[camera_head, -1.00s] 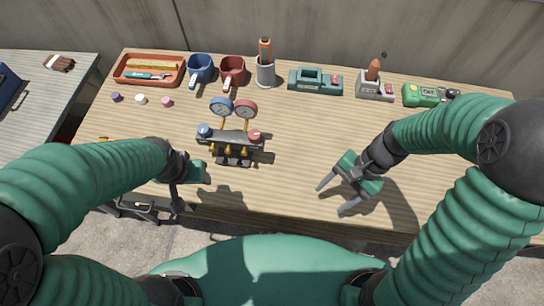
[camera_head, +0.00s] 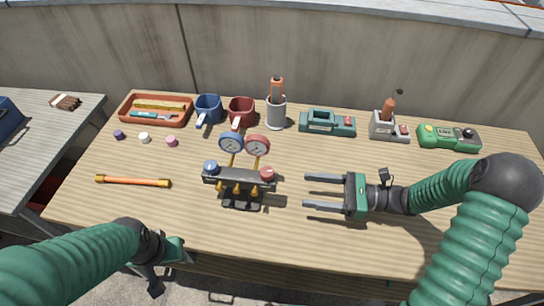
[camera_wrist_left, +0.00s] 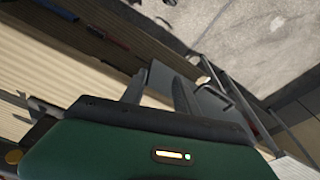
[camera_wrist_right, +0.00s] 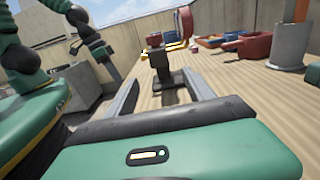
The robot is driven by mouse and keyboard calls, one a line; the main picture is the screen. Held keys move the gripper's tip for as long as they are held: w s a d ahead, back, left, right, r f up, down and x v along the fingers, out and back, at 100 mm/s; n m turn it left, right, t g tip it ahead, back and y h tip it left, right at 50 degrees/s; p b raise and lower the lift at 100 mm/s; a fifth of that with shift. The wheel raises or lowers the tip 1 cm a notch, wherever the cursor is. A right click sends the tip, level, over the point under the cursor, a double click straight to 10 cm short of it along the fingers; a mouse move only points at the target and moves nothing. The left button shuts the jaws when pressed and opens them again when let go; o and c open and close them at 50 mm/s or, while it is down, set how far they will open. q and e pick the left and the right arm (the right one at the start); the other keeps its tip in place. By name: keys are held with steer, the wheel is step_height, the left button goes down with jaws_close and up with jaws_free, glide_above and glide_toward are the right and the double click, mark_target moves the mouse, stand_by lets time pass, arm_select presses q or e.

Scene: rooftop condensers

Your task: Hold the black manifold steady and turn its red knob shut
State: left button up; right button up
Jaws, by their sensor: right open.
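The black manifold (camera_head: 240,181) stands upright mid-table, with a blue gauge (camera_head: 231,144) and a red gauge (camera_head: 257,145) above it. Its blue knob (camera_head: 211,167) is on the left end and its red knob (camera_head: 267,173) on the right. My right gripper (camera_head: 307,191) is open and empty, its fingers pointing left at the red-knob end, a short gap away. In the right wrist view the red knob (camera_wrist_right: 154,40) appears ahead between the fingers. My left gripper (camera_head: 157,276) is at the table's front edge, away from the manifold. Its fingers (camera_wrist_left: 160,85) are apart and empty.
An orange-handled rod (camera_head: 132,181) lies left of the manifold. Behind are an orange tray (camera_head: 155,123), a blue mug (camera_head: 208,108), a red mug (camera_head: 241,112), a grey cup (camera_head: 276,118) and several devices. Small caps (camera_head: 144,138) lie at the left.

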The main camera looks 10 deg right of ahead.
mark_target(250, 182)
arm_select(q)
steer(key=w+d+r+n, duration=0.2)
steer(key=w+d+r+n+g+h, duration=0.1)
steer(key=w+r+n, duration=0.1)
steer(key=w+d+r+n, duration=0.2)
steer(key=r, duration=0.1)
steer(key=shift+w+d+g, duration=0.3)
steer(key=shift+w+d, duration=0.05)
arm_select(e)
steer(key=shift+d+f, duration=0.1)
steer(key=x, duration=1.7)
steer(key=shift+s, duration=0.1)
arm_select(q)
steer(key=w+d+r+n+h, duration=0.1)
steer(key=w+d+r+n, duration=0.1)
steer(key=d+r, duration=0.3)
steer(key=w+d+r+n+h, duration=0.1)
steer(key=w+d+r+n, duration=0.2)
steer(key=d+r+n, duration=0.2)
steer(key=w+d+r+n+g+h, duration=0.1)
steer(key=w+d+r+n, duration=0.1)
steer(key=d+r, duration=0.3)
steer(key=shift+w+d+r+n, duration=0.2)
steer(key=shift+d+r+n, duration=0.25)
steer(key=shift+n, duration=0.25)
arm_select(e)
steer(key=shift+c, duration=0.3)
steer(key=shift+d, duration=0.1)
jaws_close()
